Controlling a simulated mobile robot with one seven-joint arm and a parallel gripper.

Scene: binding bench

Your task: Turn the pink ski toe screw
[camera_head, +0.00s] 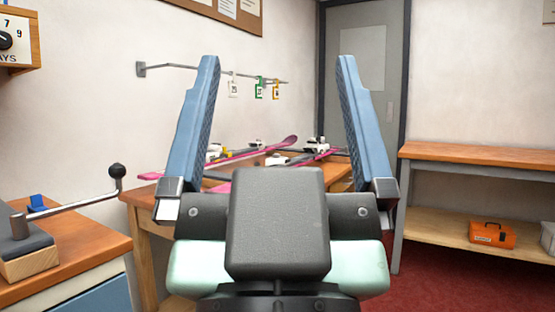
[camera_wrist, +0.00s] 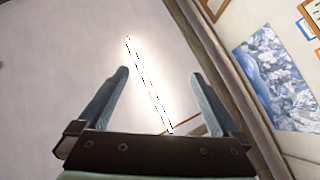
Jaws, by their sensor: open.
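My gripper (camera_head: 278,75) is open and empty, its two blue fingers raised and wide apart in the head view. In the wrist view my gripper (camera_wrist: 163,85) points up at the ceiling and a bright ceiling light. Beyond it, pink skis (camera_head: 268,149) with white and black bindings lie on a wooden bench (camera_head: 145,196). The gripper stands in front of the bench and apart from the skis, and hides part of both. The toe screw is too small or hidden to make out.
A lever with a black knob (camera_head: 116,171) sticks out at left from a wooden cabinet (camera_head: 85,252). A wall rail (camera_head: 195,69) holds hanging tags. A shelf table (camera_head: 470,153) with an orange toolbox (camera_head: 492,234) stands at right. Red floor shows between bench and shelf.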

